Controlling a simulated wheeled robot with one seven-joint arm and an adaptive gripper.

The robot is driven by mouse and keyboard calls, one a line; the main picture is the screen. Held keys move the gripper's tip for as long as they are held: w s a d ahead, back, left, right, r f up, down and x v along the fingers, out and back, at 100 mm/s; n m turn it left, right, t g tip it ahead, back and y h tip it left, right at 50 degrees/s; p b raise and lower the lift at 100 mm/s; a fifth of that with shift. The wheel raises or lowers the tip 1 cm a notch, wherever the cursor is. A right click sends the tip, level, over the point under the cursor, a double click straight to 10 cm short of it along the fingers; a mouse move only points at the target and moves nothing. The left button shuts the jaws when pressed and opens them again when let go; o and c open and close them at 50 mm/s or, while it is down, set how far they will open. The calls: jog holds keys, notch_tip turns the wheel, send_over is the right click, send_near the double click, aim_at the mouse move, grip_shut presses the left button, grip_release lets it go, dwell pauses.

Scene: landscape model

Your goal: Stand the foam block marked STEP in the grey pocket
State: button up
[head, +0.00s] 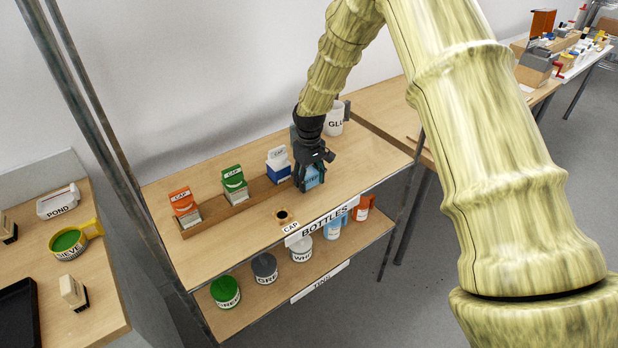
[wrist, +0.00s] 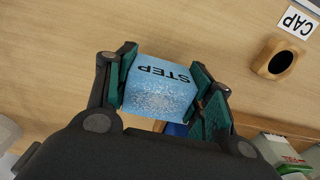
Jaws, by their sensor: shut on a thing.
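My gripper (head: 312,168) points down over the wooden shelf top, near the right end of a wooden rack. It is shut on the light blue foam block marked STEP (wrist: 158,88), which sits between the green finger pads in the wrist view. The word STEP reads upside down there. In the head view the block (head: 312,178) is partly covered by the fingers. I cannot tell if the block touches the wood below. I cannot make out the grey pocket for certain in either view.
Tins and jugs fill the lower shelf. Another cluttered table (head: 570,68) stands far right.

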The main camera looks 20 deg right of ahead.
jog(key=shift+f, duration=0.35)
jog(key=o, duration=0.6)
jog(key=shift+f, duration=0.15)
